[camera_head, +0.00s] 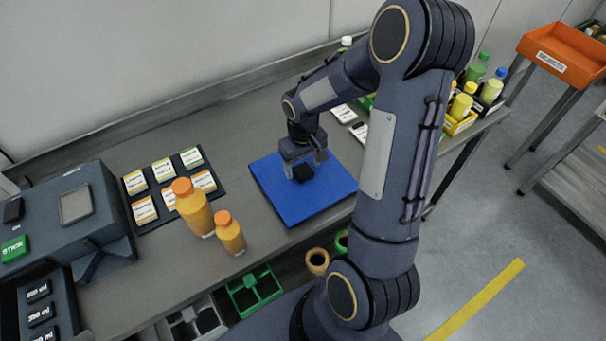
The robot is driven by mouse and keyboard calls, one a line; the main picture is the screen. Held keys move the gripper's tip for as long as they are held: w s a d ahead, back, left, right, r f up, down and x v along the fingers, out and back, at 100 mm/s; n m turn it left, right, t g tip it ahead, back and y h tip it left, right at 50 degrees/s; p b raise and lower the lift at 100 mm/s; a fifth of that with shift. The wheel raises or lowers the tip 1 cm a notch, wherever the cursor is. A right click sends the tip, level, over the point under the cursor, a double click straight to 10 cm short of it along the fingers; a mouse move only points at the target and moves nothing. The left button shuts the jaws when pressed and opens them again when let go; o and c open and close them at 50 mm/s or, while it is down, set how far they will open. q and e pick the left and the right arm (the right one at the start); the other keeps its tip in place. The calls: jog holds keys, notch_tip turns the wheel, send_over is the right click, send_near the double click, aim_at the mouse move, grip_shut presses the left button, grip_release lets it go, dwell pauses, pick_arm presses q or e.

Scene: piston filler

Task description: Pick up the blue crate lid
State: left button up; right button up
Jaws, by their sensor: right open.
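The blue crate lid (275,194) lies flat on the grey workbench, in the middle of the view. A small black block, which looks like its handle (304,174), stands up from its middle. My right gripper (303,168) points down over the lid, with its open fingers around or just above the black handle. I cannot tell whether the fingers touch it. My left gripper is not in view.
Two orange bottles (193,208) with orange caps stand left of the lid. Behind them lies a dark board (176,187) with labelled cards. A dark machine (68,220) stands at the left. Bottles in boxes (463,108) stand at the bench's right end. A green crate (254,290) sits below the front edge.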

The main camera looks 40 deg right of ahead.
jog(key=shift+f, duration=0.7)
jog(key=c, duration=1.2)
jog(key=shift+r, duration=0.15)
